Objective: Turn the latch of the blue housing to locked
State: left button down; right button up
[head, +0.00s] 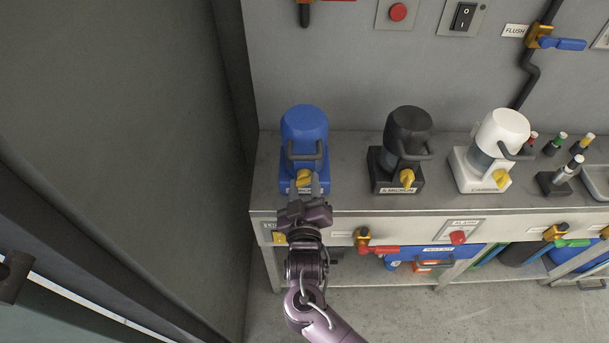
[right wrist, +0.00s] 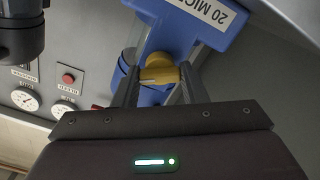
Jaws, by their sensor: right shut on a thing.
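The blue housing (head: 304,126) stands at the left end of the steel bench, with a grey handle across its front. Its yellow latch (head: 304,177) sits low on the front, above the base label. My right gripper (head: 305,186) reaches up to it from below and is shut on the latch. In the right wrist view the latch (right wrist: 158,72) lies between the two dark fingers (right wrist: 158,84), with the blue housing (right wrist: 190,32) behind it. The fingers hide part of the latch. My left gripper is not in view.
A black housing (head: 408,132) and a white housing (head: 501,130) with yellow latches stand to the right on the bench (head: 345,150). A red-handled valve (head: 375,248) sits on the bench front. A grey wall (head: 140,120) rises close on the left.

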jog(key=n+p, duration=0.2)
jog(key=n, duration=0.1)
jog(key=shift+r+p, duration=0.25)
jog(key=shift+p, duration=0.05)
jog(key=n+p, duration=0.2)
jog(key=n, duration=0.1)
jog(key=shift+n+p, duration=0.3)
jog(key=shift+p, duration=0.1)
jog(key=n+p, duration=0.2)
jog(key=n, duration=0.1)
jog(key=shift+f+n, duration=0.15)
jog(key=shift+n, duration=0.25)
jog(key=shift+f+n+p, duration=0.1)
jog(key=shift+n+p, duration=0.4)
jog(key=shift+n, duration=0.2)
jog(key=o, duration=1)
